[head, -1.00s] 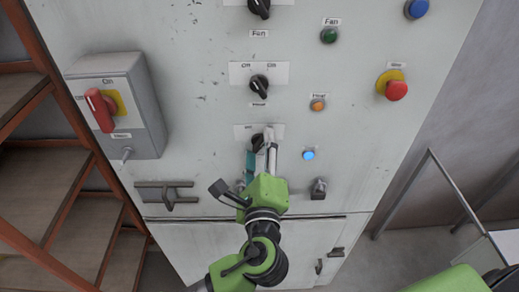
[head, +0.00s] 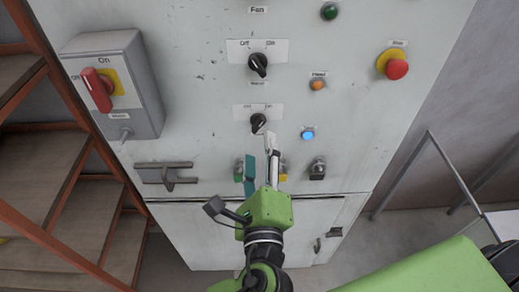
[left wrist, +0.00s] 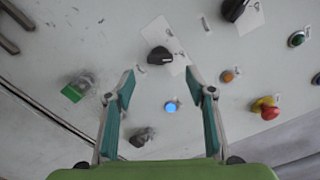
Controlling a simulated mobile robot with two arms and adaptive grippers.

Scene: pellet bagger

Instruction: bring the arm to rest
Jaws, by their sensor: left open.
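My left gripper (head: 262,160) is open and empty in front of the pale control cabinet (head: 200,95). Its fingertips are just below the lowest black knob (head: 258,122) in the head view, apart from it. In the left wrist view the open fingers (left wrist: 160,76) stand wide apart, with that knob (left wrist: 159,55) beyond them and nothing between them. The blue lamp (head: 308,135) to the right of the knob is lit; it also shows in the left wrist view (left wrist: 171,107). My right gripper is not in view.
A main switch box with a red handle (head: 97,88) juts out at the left. A red stop button (head: 397,69) is at the right. A latch handle (head: 167,175) and a small metal fitting (head: 317,169) stick out lower down. Brown-orange stairs (head: 60,190) stand at the left.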

